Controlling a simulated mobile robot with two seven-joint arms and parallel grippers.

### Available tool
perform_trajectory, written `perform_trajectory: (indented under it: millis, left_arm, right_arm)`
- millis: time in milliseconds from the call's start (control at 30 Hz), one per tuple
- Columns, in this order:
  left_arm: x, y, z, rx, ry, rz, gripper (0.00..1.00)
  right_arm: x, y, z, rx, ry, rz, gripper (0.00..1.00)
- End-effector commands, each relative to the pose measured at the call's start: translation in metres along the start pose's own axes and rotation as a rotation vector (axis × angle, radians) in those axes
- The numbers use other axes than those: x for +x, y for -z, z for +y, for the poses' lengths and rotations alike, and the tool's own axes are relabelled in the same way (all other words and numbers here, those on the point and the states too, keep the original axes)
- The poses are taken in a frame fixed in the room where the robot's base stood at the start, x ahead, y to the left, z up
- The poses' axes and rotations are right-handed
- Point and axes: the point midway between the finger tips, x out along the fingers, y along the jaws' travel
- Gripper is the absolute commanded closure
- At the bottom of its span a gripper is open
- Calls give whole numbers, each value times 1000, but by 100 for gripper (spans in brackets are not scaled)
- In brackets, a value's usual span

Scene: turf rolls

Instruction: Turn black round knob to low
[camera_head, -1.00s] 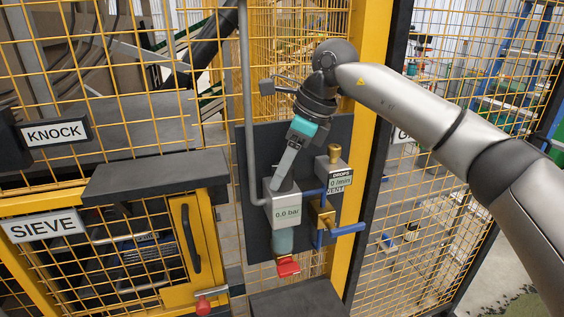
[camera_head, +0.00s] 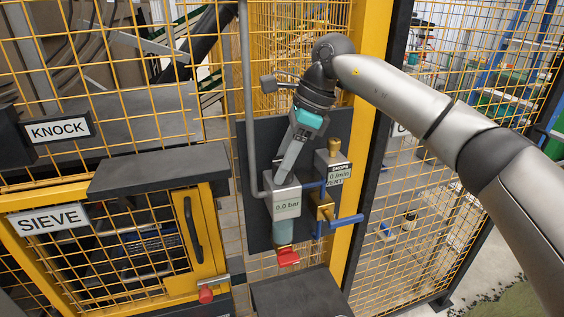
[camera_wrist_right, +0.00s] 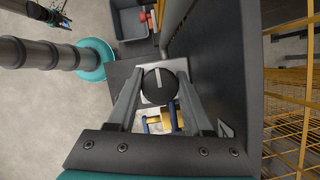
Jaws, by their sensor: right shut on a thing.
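A pale line runs across the knob's face in the right wrist view. My right gripper (camera_wrist_right: 160,80) has one finger on each side of the knob and is shut on it. In the head view my right gripper (camera_head: 279,181) points down onto the box top and the knob is hidden by the fingers. No low marking is readable. My left gripper is not in view.
A red part (camera_head: 287,257) hangs below. A grey pipe (camera_head: 246,100) runs down on the left. Yellow mesh fencing surrounds the dark panel.

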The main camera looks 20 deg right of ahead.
Motion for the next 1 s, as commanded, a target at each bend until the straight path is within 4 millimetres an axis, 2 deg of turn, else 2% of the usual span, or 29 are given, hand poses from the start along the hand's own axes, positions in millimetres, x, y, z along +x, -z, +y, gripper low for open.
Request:
perform_trajectory:
  millis: [67, 100, 167, 433, 567, 667, 1000]
  left_arm:
    - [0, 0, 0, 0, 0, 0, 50]
    - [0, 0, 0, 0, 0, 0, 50]
    - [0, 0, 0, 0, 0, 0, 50]
    - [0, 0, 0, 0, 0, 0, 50]
    - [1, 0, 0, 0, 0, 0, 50]
    - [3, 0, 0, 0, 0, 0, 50]
    - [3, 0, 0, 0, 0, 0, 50]
  right_arm:
    - [-2, -1, -1, -3, 4, -3, 100]
    - [-2, -1, -1, -4, 4, -3, 45]
    - [-2, -1, 0, -3, 4, -2, 38]
    - [-2, 0, 0, -1, 2, -1, 37]
    - [-10, 0, -1, -1, 3, -1, 37]
    - [-26, -1, -1, -2, 5, -2, 37]
    - [-108, -1, 0, -2, 5, -4, 37]
